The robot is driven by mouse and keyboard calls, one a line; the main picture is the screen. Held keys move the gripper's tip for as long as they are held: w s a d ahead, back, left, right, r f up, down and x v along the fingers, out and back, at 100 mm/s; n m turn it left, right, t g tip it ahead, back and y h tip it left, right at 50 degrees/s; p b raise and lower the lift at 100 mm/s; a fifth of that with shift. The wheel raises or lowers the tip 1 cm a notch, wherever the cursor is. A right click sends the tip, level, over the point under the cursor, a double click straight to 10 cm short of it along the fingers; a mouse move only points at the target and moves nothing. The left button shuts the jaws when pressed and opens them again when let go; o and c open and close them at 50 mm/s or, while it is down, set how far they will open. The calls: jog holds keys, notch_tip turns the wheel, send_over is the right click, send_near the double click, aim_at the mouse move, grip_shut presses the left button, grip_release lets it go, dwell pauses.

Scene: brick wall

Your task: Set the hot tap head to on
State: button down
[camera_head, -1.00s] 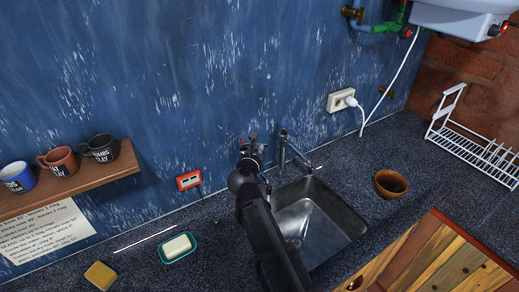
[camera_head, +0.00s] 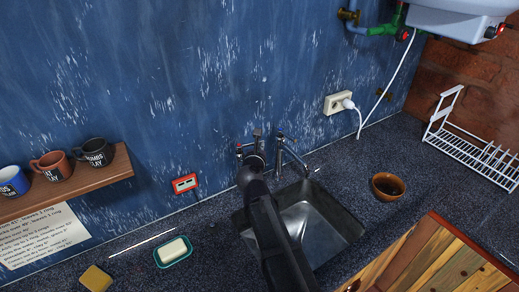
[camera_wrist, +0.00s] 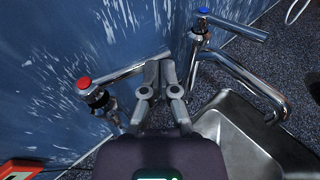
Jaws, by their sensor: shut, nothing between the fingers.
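The hot tap head has a red cap (camera_wrist: 84,83) and shows at the left in the wrist view. Its chrome lever (camera_wrist: 125,68) points right, towards the fingers. In the head view its red cap (camera_head: 238,148) shows just left of my gripper. My gripper (camera_wrist: 158,60) is shut and empty, with its fingertips at the lever's far end. The fingers hide that end, so I cannot tell whether they touch it. The cold tap with a blue cap (camera_wrist: 203,10) stands to the right, near the spout (camera_wrist: 245,78).
The metal sink (camera_head: 325,225) lies below the taps, partly behind my arm. A red-framed socket (camera_head: 185,183) is on the wall to the left. A soap dish (camera_head: 174,252) and a brown bowl (camera_head: 388,186) stand on the counter. A white socket (camera_head: 339,102) is at the right.

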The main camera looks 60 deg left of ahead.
jog(key=s+d+r+p, duration=0.1)
jog(key=s+d, duration=0.1)
jog(key=d, duration=0.4)
jog(key=s+d+r+p, duration=0.1)
jog(key=s+d, duration=0.2)
jog(key=d, duration=0.3)
jog(key=shift+s+d+r+p, duration=0.25)
jog(key=shift+s+r+p, duration=0.1)
dwell(0.6)
